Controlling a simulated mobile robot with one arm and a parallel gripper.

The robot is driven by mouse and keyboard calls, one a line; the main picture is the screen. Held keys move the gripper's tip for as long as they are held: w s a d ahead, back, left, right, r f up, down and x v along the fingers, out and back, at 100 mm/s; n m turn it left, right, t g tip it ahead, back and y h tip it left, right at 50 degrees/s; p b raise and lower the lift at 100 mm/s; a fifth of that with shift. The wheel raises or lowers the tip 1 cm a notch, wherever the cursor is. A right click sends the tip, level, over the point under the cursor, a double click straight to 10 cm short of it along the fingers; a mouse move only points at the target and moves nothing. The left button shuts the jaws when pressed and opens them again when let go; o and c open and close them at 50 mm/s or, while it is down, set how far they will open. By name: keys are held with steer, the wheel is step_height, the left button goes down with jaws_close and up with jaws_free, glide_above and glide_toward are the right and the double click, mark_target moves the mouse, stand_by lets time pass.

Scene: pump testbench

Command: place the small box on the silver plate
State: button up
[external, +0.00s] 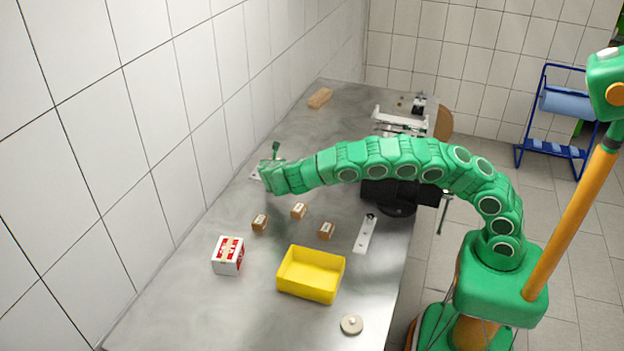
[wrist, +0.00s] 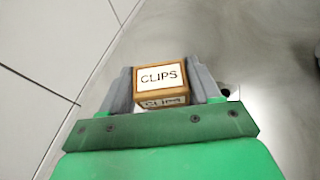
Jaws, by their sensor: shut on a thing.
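My gripper (wrist: 162,82) is shut on a small brown box (wrist: 160,76) with a white label reading CLIPS, held between its two grey fingers in the wrist view. In the external view my gripper (external: 268,178) is at the far left end of the green arm, over the table's wall side; the held box cannot be made out there. A pale silver plate (external: 255,174) shows just left of the gripper, partly hidden by it. Another long silver plate (external: 366,234) with a dark knob lies right of the middle. Whether the held box touches anything below is unclear.
Three small brown boxes (external: 299,211) stand on the grey table (external: 200,315). A white-red box (external: 229,256), a yellow bin (external: 311,274) and a round disc (external: 351,324) are nearer. A wooden block (external: 320,98) lies at the back. The tiled wall borders the left.

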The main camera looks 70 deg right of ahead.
steer(key=shift+f, duration=1.45)
steer(key=shift+f, duration=0.15)
steer(key=o, duration=1.1)
steer(key=shift+c, duration=0.2)
steer(key=v, duration=1.2)
steer(key=shift+s, duration=0.1)
